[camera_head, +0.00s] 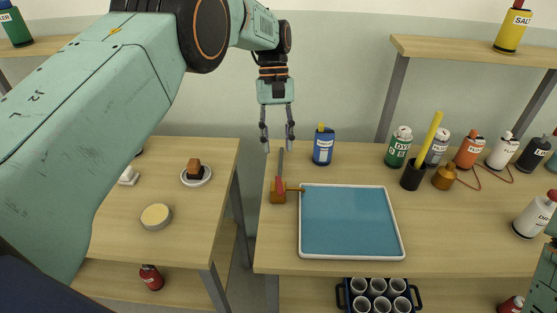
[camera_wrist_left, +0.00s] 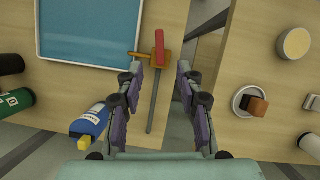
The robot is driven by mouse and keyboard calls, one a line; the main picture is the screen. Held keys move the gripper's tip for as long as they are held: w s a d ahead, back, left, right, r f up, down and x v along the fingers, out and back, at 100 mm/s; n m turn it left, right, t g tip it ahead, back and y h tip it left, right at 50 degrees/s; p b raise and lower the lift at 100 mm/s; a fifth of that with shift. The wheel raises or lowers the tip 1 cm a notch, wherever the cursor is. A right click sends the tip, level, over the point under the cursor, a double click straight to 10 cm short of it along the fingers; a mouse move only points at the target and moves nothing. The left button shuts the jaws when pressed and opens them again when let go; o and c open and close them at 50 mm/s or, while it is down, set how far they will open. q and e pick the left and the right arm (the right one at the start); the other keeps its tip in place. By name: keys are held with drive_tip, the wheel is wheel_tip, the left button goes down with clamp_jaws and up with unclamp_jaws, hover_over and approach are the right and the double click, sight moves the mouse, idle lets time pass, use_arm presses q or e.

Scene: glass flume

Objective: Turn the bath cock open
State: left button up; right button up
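The bath cock (camera_head: 278,197) is a brass body with a red handle (camera_head: 280,184), at the left edge of the bath (camera_head: 301,235), a white-rimmed tray filled with blue. Its short brass spout points right to the bath rim. A thin grey rod runs back from it. In the left wrist view the cock's red handle (camera_wrist_left: 160,42) lies crosswise to the spout and roughly in line with the rod. My left gripper (camera_head: 277,145) is open and empty, above and behind the cock. In the left wrist view its fingertips (camera_wrist_left: 160,70) are apart on both sides of the rod. My right gripper is out of view.
A blue bottle (camera_head: 323,148) stands behind the bath, close to the left gripper. Bottles and a dark cup (camera_head: 411,177) with a yellow stick stand to the right. A gap separates this bench from the left table (camera_head: 215,220). A rack of cups (camera_head: 345,295) sits below.

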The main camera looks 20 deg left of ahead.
use_arm(q)
drive_tip(key=shift+v, duration=1.3)
